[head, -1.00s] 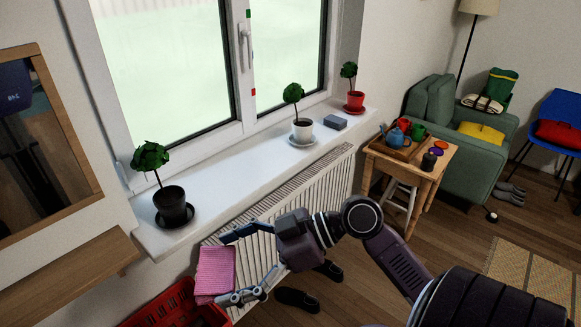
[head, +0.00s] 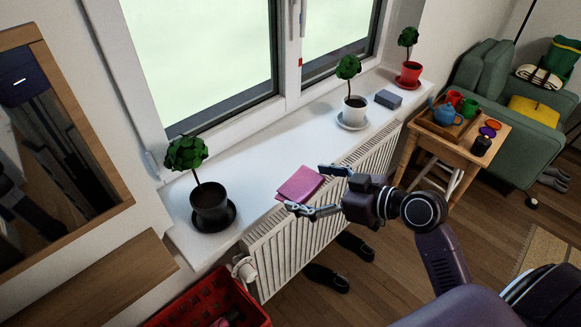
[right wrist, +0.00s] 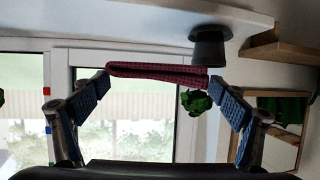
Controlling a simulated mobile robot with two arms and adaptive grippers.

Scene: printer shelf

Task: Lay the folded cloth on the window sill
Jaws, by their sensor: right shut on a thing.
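The folded pink cloth (head: 301,184) is held at the front edge of the white window sill (head: 262,150), between the black-potted plant and the white-potted plant. My right gripper (head: 325,190) is shut on it, with a fingertip at either side. In the right wrist view the cloth (right wrist: 158,74) spans between the two fingers of my right gripper (right wrist: 158,82). I cannot tell whether the cloth touches the sill. My left gripper is not in view.
A black-potted plant (head: 209,205) stands left on the sill; a white-potted plant (head: 354,112), a grey-blue box (head: 388,99) and a red-potted plant (head: 410,75) stand right. The radiator (head: 300,240) is below. A red basket (head: 215,295) is at bottom left. The middle of the sill is clear.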

